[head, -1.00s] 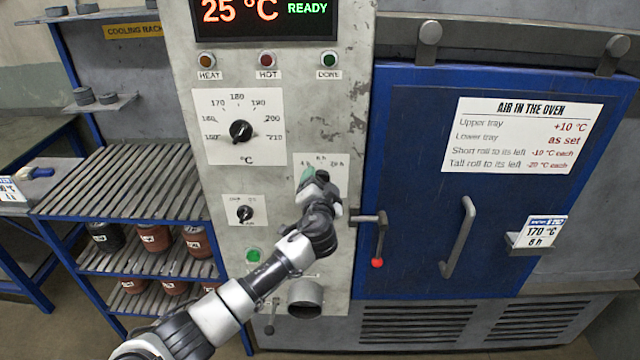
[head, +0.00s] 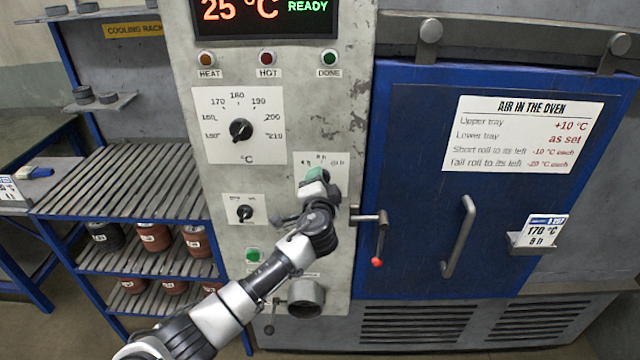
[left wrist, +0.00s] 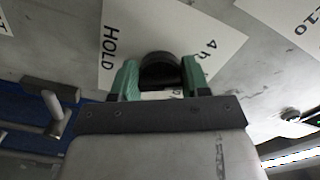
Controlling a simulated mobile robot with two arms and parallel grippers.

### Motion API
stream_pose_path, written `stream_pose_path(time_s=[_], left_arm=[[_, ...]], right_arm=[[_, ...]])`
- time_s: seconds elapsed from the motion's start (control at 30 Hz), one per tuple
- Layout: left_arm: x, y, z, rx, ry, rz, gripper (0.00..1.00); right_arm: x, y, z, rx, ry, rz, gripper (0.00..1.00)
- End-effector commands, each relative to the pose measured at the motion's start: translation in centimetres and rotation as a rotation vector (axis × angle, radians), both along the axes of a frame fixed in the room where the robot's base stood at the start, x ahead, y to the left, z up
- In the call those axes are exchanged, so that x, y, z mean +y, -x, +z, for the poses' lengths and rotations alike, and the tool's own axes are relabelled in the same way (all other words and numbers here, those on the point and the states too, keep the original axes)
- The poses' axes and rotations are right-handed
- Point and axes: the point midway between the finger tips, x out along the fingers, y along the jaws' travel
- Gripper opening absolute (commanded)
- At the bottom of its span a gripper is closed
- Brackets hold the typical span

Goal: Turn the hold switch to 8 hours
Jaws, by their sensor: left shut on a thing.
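The hold switch's white plate (head: 337,165) is on the grey control panel, with hour marks along its top, 8 h in the middle. My left gripper (head: 316,175) covers the lower middle of this plate, so the knob is hidden in the head view. In the left wrist view the black knob (left wrist: 160,70) sits between the two green fingertips of my left gripper (left wrist: 160,82), which are shut on it. The plate (left wrist: 122,62) shows HOLD and 4 h there. I cannot tell which mark the knob points at. My right gripper is not in view.
The temperature dial (head: 240,130) and a smaller dial (head: 244,211) are to the left on the panel. The oven door handle (head: 458,237) and a red-tipped latch lever (head: 377,240) are to the right. A card (head: 541,231) on the door reads 170 °C, 8 h.

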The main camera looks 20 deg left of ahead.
Motion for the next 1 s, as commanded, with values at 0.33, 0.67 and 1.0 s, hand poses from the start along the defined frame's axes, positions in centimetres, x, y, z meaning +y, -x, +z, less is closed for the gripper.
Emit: stream_pose_path(time_s=[0.33, 0.67, 1.0], left_arm=[[0.03, 0.03, 0.1, 0.078, -0.265, 0.001, 0.22], [0.03, 0.03, 0.12, 0.121, -0.416, 0.001, 0.22], [0.01, 0.03, 0.08, 0.133, -0.454, 0.0, 0.22]], right_arm=[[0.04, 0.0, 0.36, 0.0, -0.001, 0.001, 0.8], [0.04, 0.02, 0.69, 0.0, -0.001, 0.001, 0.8], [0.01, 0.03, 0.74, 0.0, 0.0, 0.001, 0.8]])
